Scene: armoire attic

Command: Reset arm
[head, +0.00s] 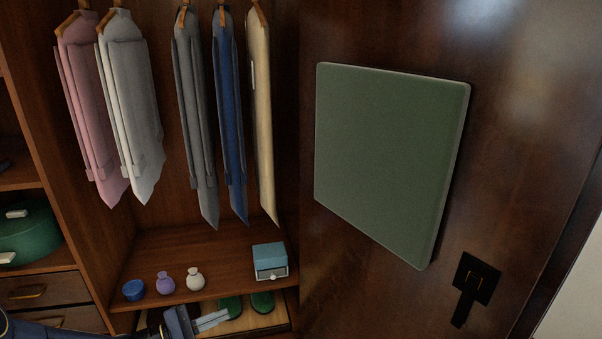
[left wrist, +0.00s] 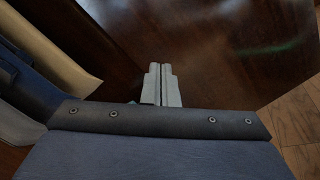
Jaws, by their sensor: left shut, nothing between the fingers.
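My left gripper (head: 213,321) is low in the head view, in front of the armoire's bottom compartment with the green shoes (head: 262,301). In the left wrist view its two grey fingers (left wrist: 161,85) lie side by side, shut with nothing between them. Dark brown wood fills most of the view beyond them. My right gripper is not in view.
Several garments (head: 205,120) hang above the shelf (head: 200,240). A blue box (head: 270,258), a blue jar (head: 134,290), a purple vase (head: 165,283) and a white vase (head: 195,279) stand on it. The armoire door (head: 380,290) with a green panel (head: 385,155) and black handle (head: 474,285) fills the right.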

